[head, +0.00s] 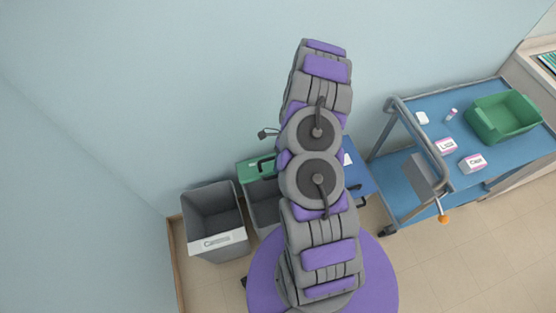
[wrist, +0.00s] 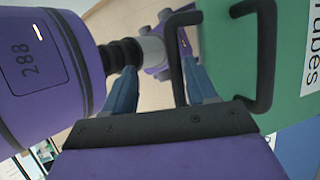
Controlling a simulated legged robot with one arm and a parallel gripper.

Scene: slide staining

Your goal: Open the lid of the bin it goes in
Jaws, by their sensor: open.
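In the head view a green lid (head: 247,171) with a black handle stands at the back of the middle grey bin (head: 264,208). Grey shows in front of it, so the lid looks tipped up, though my arm covers part. In the wrist view the green lid (wrist: 226,62), labelled "Tubes", fills the right side with dark handle bars (wrist: 266,50). My gripper (wrist: 160,88) is open, its two blue fingers close to the nearer bar; I cannot tell whether they touch it. In the head view my gripper is hidden by my arm.
An open grey bin (head: 211,205) stands at left. A blue lid (head: 357,178) is partly behind my arm at right. Further right, a blue trolley (head: 437,105) carries a green tray (head: 502,116) and small boxes. A wall (head: 150,90) is behind.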

